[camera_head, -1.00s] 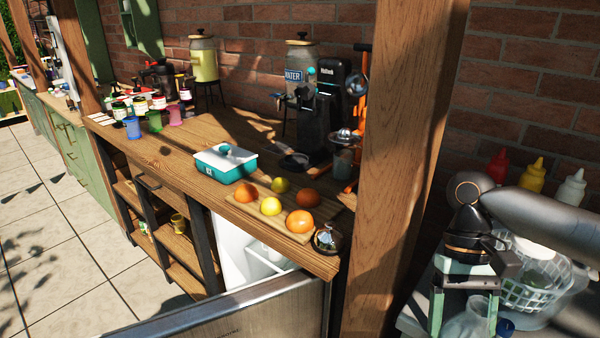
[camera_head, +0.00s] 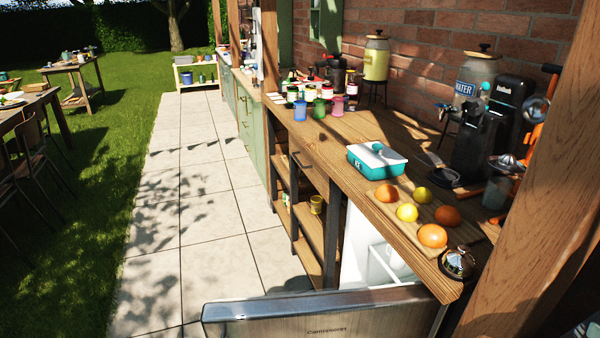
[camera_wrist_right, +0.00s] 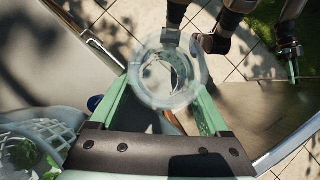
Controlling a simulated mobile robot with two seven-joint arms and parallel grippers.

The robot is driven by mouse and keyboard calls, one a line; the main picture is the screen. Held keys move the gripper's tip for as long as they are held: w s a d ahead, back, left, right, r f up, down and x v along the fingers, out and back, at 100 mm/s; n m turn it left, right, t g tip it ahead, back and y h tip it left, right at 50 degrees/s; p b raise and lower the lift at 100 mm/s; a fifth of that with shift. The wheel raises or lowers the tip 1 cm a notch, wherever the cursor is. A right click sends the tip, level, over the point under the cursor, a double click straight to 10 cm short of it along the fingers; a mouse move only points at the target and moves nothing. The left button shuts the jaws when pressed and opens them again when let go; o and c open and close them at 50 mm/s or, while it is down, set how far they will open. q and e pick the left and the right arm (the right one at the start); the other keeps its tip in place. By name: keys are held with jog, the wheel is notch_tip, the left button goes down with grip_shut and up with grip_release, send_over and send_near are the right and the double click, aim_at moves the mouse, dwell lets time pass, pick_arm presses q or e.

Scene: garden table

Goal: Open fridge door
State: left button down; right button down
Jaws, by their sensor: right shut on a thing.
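The fridge door (camera_head: 320,320) is a stainless steel panel at the bottom of the head view. It stands open, swung out from the counter front over the paving. The fridge's white inside (camera_head: 372,258) shows behind it, under the wooden counter. Its lower part is out of frame. My right gripper (camera_wrist_right: 166,80) shows only in the right wrist view, its green fingers on either side of a clear glass jar (camera_wrist_right: 150,99), shut on it. My left gripper (camera_wrist_right: 291,62) seems to be the small dark and green shape at that view's upper right; its jaws are too small to read.
The counter holds a teal box (camera_head: 377,161), oranges and lemons on a board, a bell (camera_head: 457,263) and a black coffee machine (camera_head: 492,135). A wooden post (camera_head: 530,200) stands at right. A white basket (camera_wrist_right: 45,135) is left of the jar. The paving (camera_head: 205,220) is clear.

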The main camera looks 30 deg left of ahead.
pick_arm(q)
jog(key=shift+w+d, duration=0.1)
jog(key=shift+d, duration=0.1)
jog(key=c, duration=0.9)
grip_release()
jog(key=shift+a, duration=0.1)
jog(key=shift+s, duration=0.2)
